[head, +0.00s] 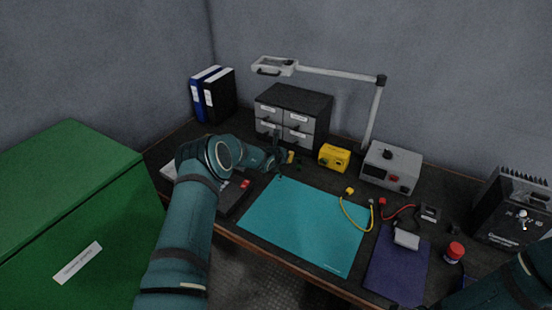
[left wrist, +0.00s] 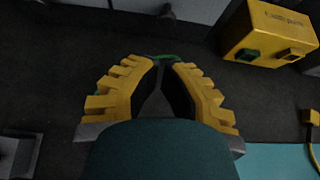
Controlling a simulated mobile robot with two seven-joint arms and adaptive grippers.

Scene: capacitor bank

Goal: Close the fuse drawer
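A grey cabinet with a dark top and several small labelled drawers (head: 293,115) stands at the back of the bench. I cannot read its labels, so I cannot tell which is the fuse drawer. The lower drawer fronts are partly behind my left arm. My left gripper (head: 287,158) is low, just in front of the cabinet. In the left wrist view its yellow fingers (left wrist: 163,66) come together at the tips, with a small green patch there. Drawer fronts with a dark knob (left wrist: 167,15) show just beyond. My right gripper is out of view; only part of that arm shows.
A yellow box (head: 334,158) stands right of my left gripper, also in the left wrist view (left wrist: 265,35). A teal mat (head: 305,225) is mostly clear. Binders (head: 213,95) stand left of the cabinet.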

